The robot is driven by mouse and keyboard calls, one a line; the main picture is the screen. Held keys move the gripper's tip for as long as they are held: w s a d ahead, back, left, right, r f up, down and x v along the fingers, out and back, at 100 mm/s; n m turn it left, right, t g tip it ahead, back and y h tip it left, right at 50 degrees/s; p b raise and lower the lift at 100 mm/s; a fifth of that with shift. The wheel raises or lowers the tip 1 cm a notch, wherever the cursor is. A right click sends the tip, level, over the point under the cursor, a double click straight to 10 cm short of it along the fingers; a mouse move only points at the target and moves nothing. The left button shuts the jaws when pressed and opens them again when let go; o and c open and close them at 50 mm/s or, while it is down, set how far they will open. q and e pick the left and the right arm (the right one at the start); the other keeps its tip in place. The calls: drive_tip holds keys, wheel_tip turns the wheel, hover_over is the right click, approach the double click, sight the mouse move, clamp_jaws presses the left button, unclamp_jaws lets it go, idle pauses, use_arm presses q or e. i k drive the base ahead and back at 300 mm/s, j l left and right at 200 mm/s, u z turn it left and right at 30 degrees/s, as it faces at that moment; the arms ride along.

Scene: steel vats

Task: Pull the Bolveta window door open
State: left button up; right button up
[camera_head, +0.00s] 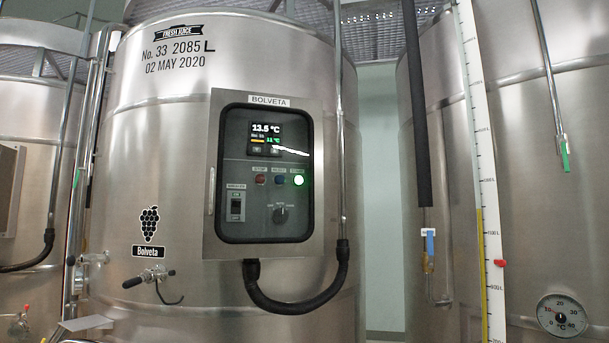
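The Bolveta window door (309,228) is on a grey control box fixed to the front of the middle steel vat (180,120). It has a clear pane in a dark, rounded frame and looks shut. A slim upright handle (212,190) is at its left side. Behind the pane show a display reading 13.5 °C, several buttons with a lit green one, a rotary knob and a switch. A "BOLVETA" label (270,101) is above the window. Neither of my grippers is in view, and nothing covers the door.
A black hose (290,305) loops below the box, and a pipe (338,130) runs along its right side. A tap (150,277) sticks out at lower left. Another vat (550,200) with a gauge and a level scale stands at right. The space before the door looks clear.

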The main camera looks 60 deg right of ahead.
sight(216, 245)
drive_tip(key=z, duration=1.6)
